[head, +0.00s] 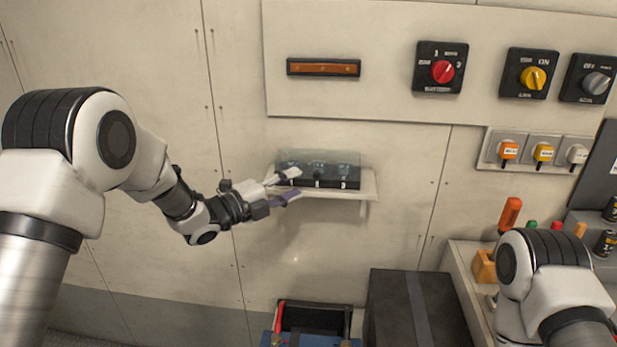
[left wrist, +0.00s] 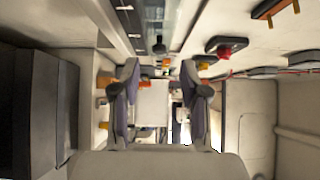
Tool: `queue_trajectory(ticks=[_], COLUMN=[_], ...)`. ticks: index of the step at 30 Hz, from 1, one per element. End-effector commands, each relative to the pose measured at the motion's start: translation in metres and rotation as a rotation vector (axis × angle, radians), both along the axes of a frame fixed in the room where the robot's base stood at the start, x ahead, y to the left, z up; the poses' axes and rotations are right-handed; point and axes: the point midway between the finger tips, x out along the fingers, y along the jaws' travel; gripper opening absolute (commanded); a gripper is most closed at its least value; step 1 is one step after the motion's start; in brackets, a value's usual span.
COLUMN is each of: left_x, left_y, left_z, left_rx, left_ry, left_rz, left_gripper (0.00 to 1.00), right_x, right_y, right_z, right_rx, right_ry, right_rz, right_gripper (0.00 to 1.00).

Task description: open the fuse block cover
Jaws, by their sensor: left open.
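The fuse block (head: 330,182) is a dark block with a clear, see-through cover (head: 320,157) over it. It sits on a small white wall shelf (head: 368,184); the cover looks closed. My left gripper (head: 292,184) is open at the left end of the shelf, its fingers pointing right, one above the other. The upper finger overlaps the block's left front in the picture; I cannot tell whether it touches. In the left wrist view the open fingers (left wrist: 160,80) have nothing between them, and what seems to be the fuse block (left wrist: 156,16) shows at the top. My right gripper is out of view.
A panel above holds an orange-brown bar (head: 323,67) and rotary switches, one with a red knob (head: 443,71). Below stand a dark box (head: 412,310) and an open bin (head: 318,318). A bench with tools (head: 510,214) is at right. The wall under the shelf is clear.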

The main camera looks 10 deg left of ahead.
Motion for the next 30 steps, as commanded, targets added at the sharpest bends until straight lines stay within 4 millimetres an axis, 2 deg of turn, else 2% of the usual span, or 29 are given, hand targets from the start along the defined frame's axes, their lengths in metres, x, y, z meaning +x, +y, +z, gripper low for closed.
queue_trajectory(ticks=[1, 7, 16, 17, 18, 20, 21, 30], left_x=[0.007, 0.031, 0.037, 0.037, 0.037, 0.037, 0.037, 0.036], left_y=[-0.008, -0.032, -0.037, -0.037, -0.037, -0.037, -0.037, -0.038], left_z=[0.003, 0.001, -0.002, -0.002, -0.002, -0.002, -0.002, 0.0], left_rx=[0.003, 0.001, -0.003, -0.003, -0.003, -0.003, -0.002, -0.001], left_ry=[0.001, 0.004, 0.007, 0.007, 0.007, 0.007, 0.008, 0.021], left_rz=[-0.003, 0.0, 0.003, 0.003, 0.003, 0.003, 0.003, 0.001], left_gripper=[0.44, 0.44, 0.44, 0.41, 0.27, 0.06, 0.0, 0.0], right_x=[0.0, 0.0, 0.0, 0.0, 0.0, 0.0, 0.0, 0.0], right_y=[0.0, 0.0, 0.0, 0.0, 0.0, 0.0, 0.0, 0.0], right_z=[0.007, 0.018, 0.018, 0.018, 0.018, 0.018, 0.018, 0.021], right_rx=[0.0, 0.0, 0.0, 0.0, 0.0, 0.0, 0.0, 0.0], right_ry=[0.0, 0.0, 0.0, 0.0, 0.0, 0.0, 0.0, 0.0], right_rz=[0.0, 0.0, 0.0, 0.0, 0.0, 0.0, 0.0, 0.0], right_gripper=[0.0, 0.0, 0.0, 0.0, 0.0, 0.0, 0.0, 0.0])
